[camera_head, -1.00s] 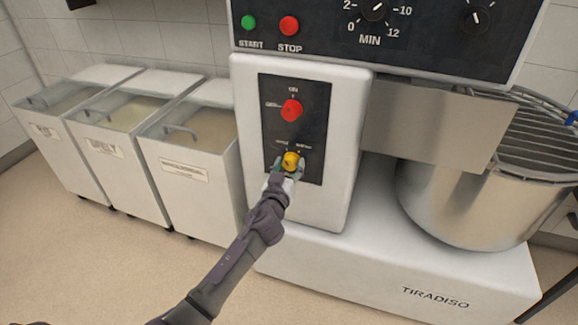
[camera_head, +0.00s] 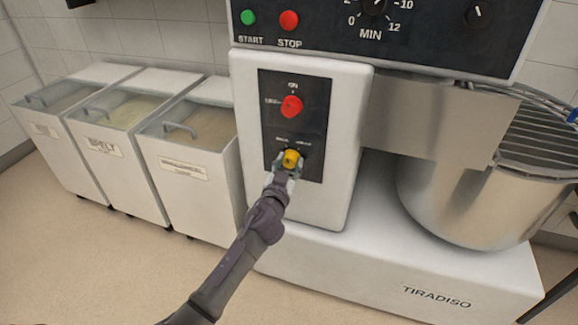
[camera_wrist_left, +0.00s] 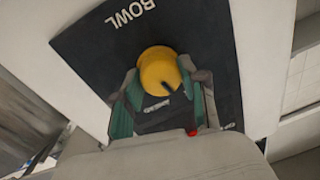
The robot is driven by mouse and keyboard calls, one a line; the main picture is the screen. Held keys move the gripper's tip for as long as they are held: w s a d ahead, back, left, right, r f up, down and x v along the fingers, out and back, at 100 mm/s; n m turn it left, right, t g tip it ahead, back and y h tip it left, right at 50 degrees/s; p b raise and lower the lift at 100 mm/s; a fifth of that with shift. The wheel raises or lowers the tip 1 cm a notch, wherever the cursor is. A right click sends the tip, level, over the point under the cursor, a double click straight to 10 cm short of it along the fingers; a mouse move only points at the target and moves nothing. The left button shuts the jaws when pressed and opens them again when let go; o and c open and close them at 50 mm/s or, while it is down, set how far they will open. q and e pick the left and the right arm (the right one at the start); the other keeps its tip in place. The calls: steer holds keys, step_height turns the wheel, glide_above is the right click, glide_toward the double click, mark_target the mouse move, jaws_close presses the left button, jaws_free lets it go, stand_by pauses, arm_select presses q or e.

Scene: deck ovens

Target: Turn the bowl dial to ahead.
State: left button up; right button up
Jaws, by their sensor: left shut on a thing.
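The bowl dial (camera_head: 291,158) is a yellow knob low on the black panel (camera_head: 309,135) of the white mixer. It also shows in the left wrist view (camera_wrist_left: 158,70), with a dark pointer line on its face and the word BOWL on the panel beside it. My left gripper (camera_head: 284,167) is shut on the yellow dial, its green-padded fingers on either side of it. In the head view the fingers hide part of the dial, and the pointer is too small to read. My right gripper is not in view.
A red knob (camera_head: 291,107) sits above the yellow dial on the same panel. Green START (camera_head: 248,17) and red STOP (camera_head: 289,20) buttons are higher up. The steel bowl (camera_head: 468,205) stands at the right. White flour bins (camera_head: 190,180) stand at the left.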

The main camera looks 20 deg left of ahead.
arm_select(q)
steer(key=m, duration=0.3)
steer(key=shift+m+b, duration=0.4)
steer(key=shift+m+t+h, duration=0.3)
steer(key=shift+m, duration=2.1)
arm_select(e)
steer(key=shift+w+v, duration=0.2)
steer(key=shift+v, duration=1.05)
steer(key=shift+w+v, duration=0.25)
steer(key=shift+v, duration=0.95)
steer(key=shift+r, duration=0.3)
arm_select(q)
steer(key=o, duration=1.1)
steer(key=shift+o, duration=0.2)
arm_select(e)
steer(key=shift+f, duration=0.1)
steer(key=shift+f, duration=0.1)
